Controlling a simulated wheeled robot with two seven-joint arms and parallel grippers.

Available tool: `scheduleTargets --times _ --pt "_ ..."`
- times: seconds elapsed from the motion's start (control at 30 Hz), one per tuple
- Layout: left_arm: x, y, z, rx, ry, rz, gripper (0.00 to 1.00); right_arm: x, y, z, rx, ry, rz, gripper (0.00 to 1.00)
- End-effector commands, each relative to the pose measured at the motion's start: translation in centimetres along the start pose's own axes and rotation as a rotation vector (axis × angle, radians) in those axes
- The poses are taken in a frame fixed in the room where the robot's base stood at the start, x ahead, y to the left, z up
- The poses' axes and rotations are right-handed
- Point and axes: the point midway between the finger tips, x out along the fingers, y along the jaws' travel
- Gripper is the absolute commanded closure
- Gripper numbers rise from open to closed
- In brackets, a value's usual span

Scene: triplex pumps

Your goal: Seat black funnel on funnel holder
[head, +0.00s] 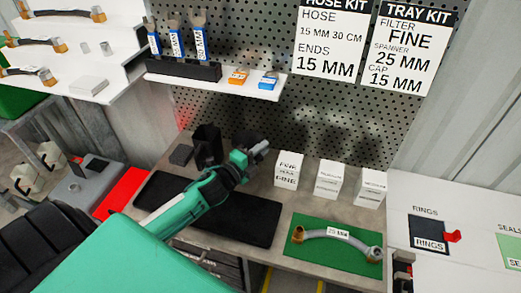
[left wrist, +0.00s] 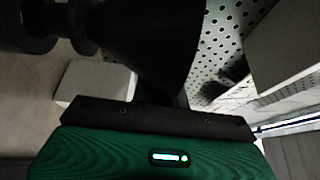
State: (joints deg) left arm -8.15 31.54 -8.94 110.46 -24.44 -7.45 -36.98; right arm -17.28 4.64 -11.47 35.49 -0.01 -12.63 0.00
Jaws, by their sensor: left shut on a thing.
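My left gripper (head: 258,150) is over the bench near the pegboard, at the end of my green arm. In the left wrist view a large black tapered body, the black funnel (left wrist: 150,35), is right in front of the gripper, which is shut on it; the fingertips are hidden. In the head view I cannot make the funnel out clearly. A black upright piece (head: 207,143) stands just left of the gripper; I cannot tell if it is the funnel holder. My right gripper is not in view.
Several white boxes (head: 327,180) stand right of the gripper. A green mat (head: 305,260) holds a labelled hose (head: 325,234). A black mat (head: 255,222) lies under my arm.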

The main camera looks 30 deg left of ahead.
Motion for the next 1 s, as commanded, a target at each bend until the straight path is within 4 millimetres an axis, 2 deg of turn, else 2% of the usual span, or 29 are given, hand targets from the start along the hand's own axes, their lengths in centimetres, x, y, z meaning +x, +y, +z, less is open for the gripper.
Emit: scheduleTargets --times 0.33,1.0 --pt "0.00 -0.09 -0.01 0.000 0.000 0.000 1.00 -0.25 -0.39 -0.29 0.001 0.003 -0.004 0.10" --pt "-0.01 -0.07 -0.04 0.000 0.001 -0.001 1.00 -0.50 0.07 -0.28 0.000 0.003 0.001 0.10"
